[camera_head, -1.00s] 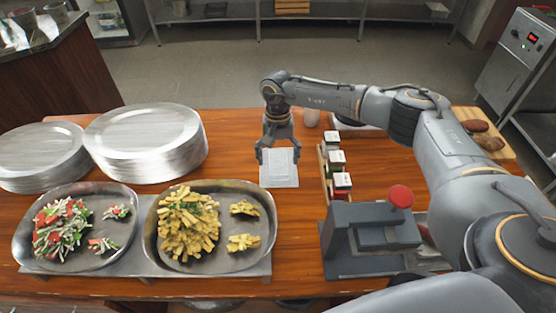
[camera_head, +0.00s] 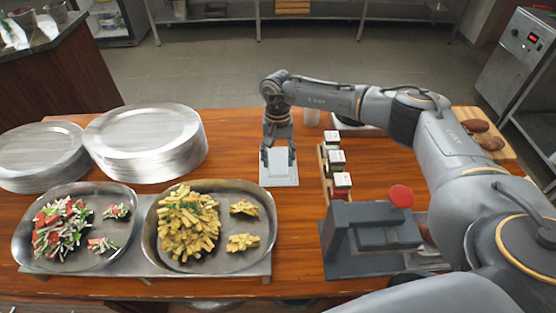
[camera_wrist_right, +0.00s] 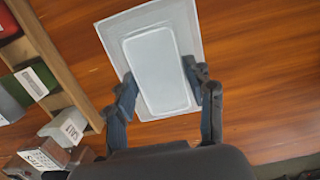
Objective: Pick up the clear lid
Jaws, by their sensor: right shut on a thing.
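The clear lid (camera_head: 284,164) is a pale, see-through square with a raised middle, lying at table level on the wooden table. It also shows in the right wrist view (camera_wrist_right: 158,68), at the top middle. My right gripper (camera_head: 278,154) is over the lid's far half, pointing down. In the right wrist view its two fingers (camera_wrist_right: 161,85) press on both sides of the lid's raised middle, so it is shut on the lid. Whether the lid's underside touches the table I cannot tell. My left gripper is not in view.
A wooden rack of labelled boxes (camera_head: 336,160) stands just right of the lid. A grey press with a red knob (camera_head: 400,196) is nearer. Plate stacks (camera_head: 146,140) and food trays (camera_head: 209,262) fill the left. Bare table (camera_head: 235,140) lies left of the lid.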

